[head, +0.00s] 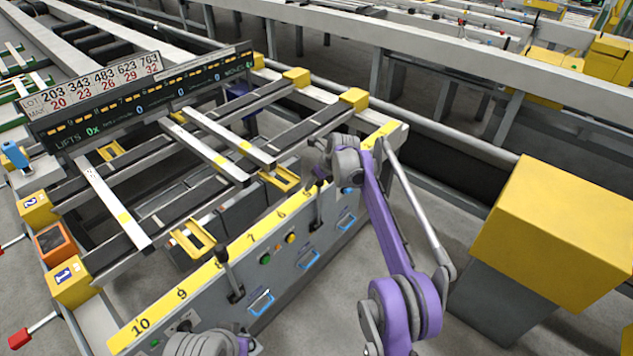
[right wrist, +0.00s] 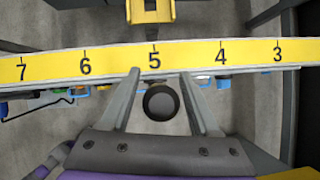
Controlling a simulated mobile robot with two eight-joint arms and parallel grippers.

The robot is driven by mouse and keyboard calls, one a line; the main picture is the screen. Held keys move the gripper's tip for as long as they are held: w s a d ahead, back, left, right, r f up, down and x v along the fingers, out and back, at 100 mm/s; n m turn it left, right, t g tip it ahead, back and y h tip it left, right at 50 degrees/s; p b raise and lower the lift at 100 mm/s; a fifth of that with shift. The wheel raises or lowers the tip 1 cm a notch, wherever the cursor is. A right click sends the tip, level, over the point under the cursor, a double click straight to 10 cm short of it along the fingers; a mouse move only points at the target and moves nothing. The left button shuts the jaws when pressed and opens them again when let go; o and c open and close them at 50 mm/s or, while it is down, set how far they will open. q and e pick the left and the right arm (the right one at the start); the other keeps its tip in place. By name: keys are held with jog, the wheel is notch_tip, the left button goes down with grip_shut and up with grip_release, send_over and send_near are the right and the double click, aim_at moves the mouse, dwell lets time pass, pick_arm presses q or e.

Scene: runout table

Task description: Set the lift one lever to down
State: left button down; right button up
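A black-knobbed lever (head: 317,208) stands up from the grey front panel below the yellow number strip, near the 6. My right gripper (head: 321,172) is over its top end. In the right wrist view the round black knob (right wrist: 160,102) lies between the two spread fingers of my right gripper (right wrist: 158,82), with a gap on each side. A second black-knobbed lever (head: 229,276) stands on the panel near the 8 and 9, clear of the gripper. I cannot read which lever is labelled lift one.
The yellow strip (head: 168,307) runs along the panel's top edge, close to my right fingers. Blue handles (head: 261,303) and small buttons sit on the panel. A sign marked LIFTS (head: 140,108) crosses the table. A yellow box (head: 555,235) stands at the right.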

jog(key=shift+r, duration=0.15)
jog(key=v, duration=1)
jog(key=shift+s+d+r, duration=0.15)
jog(key=shift+d+r, duration=0.05)
jog(key=s+d+r+n+h+p, duration=0.1)
jog(key=s+d+r+n, duration=0.3)
jog(key=s+d+n, duration=0.3)
jog(key=s+d+r+n+h+p, duration=0.1)
jog(key=s+d+r+n, duration=0.3)
jog(key=s, duration=0.6)
jog(key=s+d+f+n, duration=0.3)
jog(key=s+f+n, duration=0.1)
jog(key=s, duration=0.5)
jog(key=s+d+f+n+t+h+p, duration=0.1)
jog(key=s+d+f+n, duration=0.2)
jog(key=s+n, duration=0.3)
jog(key=s+d+f+n, duration=0.4)
jog(key=s+n, duration=0.2)
jog(key=s, duration=0.6)
jog(key=shift+s+f+h, duration=0.1)
jog(key=shift+f+h, duration=0.3)
